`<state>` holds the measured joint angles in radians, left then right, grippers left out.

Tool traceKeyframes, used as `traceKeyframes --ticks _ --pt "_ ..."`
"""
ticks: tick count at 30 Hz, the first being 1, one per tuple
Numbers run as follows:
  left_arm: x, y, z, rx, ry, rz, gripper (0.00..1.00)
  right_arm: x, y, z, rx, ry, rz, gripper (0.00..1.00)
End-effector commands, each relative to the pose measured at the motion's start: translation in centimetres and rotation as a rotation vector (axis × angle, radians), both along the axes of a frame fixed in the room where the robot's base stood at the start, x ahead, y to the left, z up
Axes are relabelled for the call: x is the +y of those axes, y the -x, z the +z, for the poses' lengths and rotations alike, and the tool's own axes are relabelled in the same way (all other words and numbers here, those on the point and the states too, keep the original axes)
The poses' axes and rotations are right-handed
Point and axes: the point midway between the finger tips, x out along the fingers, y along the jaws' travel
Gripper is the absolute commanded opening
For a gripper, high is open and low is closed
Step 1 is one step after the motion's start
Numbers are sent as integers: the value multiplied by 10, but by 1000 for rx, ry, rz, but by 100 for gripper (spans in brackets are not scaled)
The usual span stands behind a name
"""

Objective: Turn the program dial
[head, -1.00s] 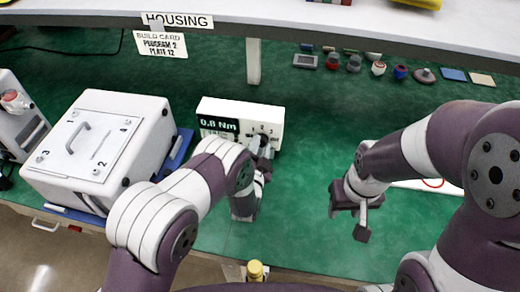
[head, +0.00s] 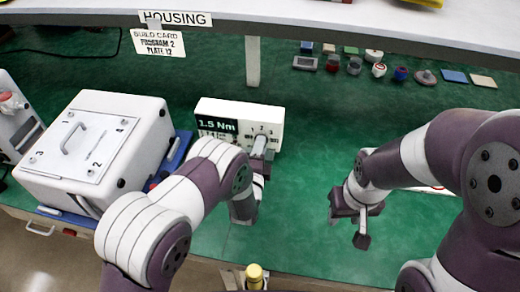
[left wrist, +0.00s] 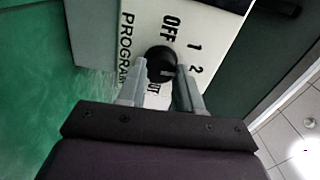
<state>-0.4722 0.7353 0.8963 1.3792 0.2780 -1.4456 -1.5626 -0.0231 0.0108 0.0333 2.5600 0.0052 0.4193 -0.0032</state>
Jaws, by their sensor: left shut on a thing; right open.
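The white controller box (head: 236,108) stands on the green bench with a dark display (head: 216,124) reading 1.5 Nm. Its black program dial (left wrist: 160,59) shows in the left wrist view beside the labels OFF, 1 and 2; other lettering is partly covered. My left gripper (left wrist: 160,84) is shut on the dial, one finger on each side. In the head view my left gripper (head: 262,152) hides the dial. A pale mark shows on the dial's lower right; its exact setting is unclear. My right gripper (head: 348,224) is open and empty above the bench.
A build card (head: 159,43) reads PROGRAM 2, PLATE 12. A white housing (head: 92,145) with numbered corners stands left of the controller. Several small parts lie at the back right, including a blue plate (head: 454,76). A yellow-capped item (head: 254,273) is at the front edge.

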Motion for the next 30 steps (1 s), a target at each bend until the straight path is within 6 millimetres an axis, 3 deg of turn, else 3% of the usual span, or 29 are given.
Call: traceKeyframes --ticks 19,20,21,30 --pt "0 1 -1 -5 -45 -1 4 0 0 -1 0 0 0 43" --pt "0 1 -2 -5 -45 -1 44 0 0 -1 0 0 0 43" --pt "0 1 -1 -5 -45 -1 57 0 0 -1 0 0 0 43" --pt "0 1 -1 -7 -44 0 60 0 0 -2 0 0 0 43"
